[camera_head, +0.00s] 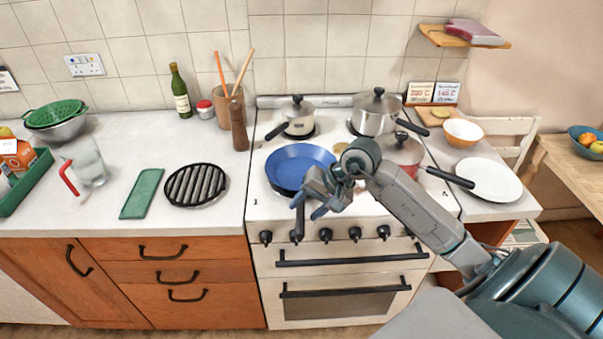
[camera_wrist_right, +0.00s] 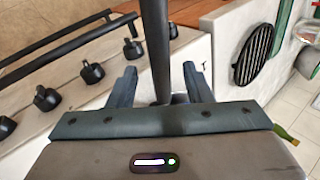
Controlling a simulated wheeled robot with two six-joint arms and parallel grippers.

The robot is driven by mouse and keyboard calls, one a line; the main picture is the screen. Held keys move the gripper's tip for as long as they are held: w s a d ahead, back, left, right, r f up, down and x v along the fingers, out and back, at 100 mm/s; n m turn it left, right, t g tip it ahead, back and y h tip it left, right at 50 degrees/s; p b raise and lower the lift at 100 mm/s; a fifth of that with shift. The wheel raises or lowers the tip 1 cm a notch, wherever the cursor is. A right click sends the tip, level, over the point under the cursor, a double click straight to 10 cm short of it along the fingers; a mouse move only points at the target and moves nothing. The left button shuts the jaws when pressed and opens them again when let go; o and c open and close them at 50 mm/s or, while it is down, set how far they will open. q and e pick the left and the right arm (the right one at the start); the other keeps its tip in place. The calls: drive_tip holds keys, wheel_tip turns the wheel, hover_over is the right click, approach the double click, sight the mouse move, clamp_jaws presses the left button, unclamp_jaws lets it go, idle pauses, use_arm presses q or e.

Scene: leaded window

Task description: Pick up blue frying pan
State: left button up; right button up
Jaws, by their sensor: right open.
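The blue frying pan (camera_head: 290,170) sits on the front left burner of the white stove (camera_head: 258,215). Its dark handle (camera_head: 299,222) points toward the front edge, above the knobs. My right gripper (camera_head: 307,205) is at the handle, just in front of the pan, with its jaws open. In the right wrist view a dark bar, apparently the pan handle (camera_wrist_right: 155,45), runs between the two open fingers (camera_wrist_right: 159,75). Contact with the fingers cannot be made out. My right arm hides part of the stove top. My left gripper does not show.
A small pot (camera_head: 298,125) and a large pot (camera_head: 376,122) stand on the back burners. A red pot (camera_head: 402,160) is right of my gripper, its handle pointing right. A black trivet (camera_head: 195,185) and a green board (camera_head: 142,193) lie on the left counter.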

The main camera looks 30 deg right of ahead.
sight(303, 210)
drive_tip(key=shift+p+x, duration=0.55)
drive_tip(key=shift+x, duration=1.05)
drive_tip(key=shift+r, duration=0.1)
clamp_jaws()
